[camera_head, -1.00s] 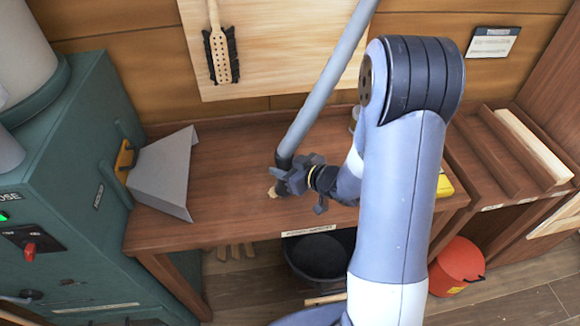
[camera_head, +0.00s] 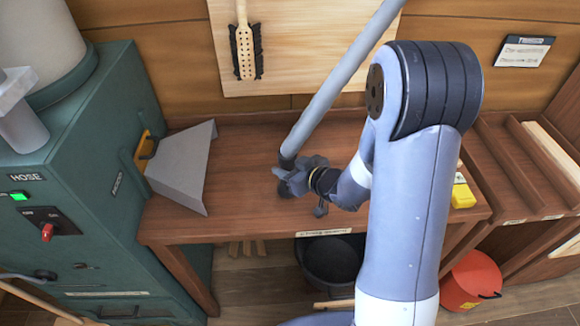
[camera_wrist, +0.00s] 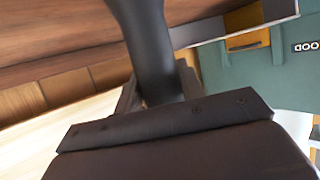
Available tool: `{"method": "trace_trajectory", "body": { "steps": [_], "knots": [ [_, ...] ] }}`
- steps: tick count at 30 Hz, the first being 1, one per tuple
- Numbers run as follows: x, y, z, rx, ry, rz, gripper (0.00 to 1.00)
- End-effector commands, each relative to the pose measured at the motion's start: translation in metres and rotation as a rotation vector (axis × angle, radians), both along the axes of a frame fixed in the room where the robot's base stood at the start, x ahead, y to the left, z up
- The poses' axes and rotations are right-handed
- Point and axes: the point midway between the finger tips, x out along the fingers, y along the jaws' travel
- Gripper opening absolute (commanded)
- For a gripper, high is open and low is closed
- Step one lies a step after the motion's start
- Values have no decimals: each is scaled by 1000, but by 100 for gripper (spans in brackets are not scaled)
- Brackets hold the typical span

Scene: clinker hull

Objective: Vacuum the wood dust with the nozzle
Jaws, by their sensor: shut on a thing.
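My gripper (camera_head: 296,180) is shut on the nozzle, the dark end piece (camera_head: 287,161) of a grey hose (camera_head: 335,85) that slants up to the right. It holds the nozzle over the middle of the brown workbench (camera_head: 240,180), its tip hidden by the gripper. In the wrist view the black nozzle tube (camera_wrist: 150,45) stands between the jaws. No pale wood dust shows clearly on the visible bench top; the part behind my arm and gripper is hidden.
A green machine (camera_head: 85,180) with a lit green lamp labelled HOSE stands at left. A yellow object (camera_head: 462,192) sits at right. A dark bucket (camera_head: 330,262) and a red bucket (camera_head: 470,280) are below.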

Motion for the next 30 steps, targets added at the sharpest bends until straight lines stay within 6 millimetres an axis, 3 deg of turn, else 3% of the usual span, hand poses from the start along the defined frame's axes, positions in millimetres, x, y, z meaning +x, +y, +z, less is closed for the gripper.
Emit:
{"method": "trace_trajectory", "body": {
  "steps": [16,30],
  "knots": [
    [0,0,4,1,-2,0,10],
    [0,0,60,1,-3,0,10]
  ]
}}
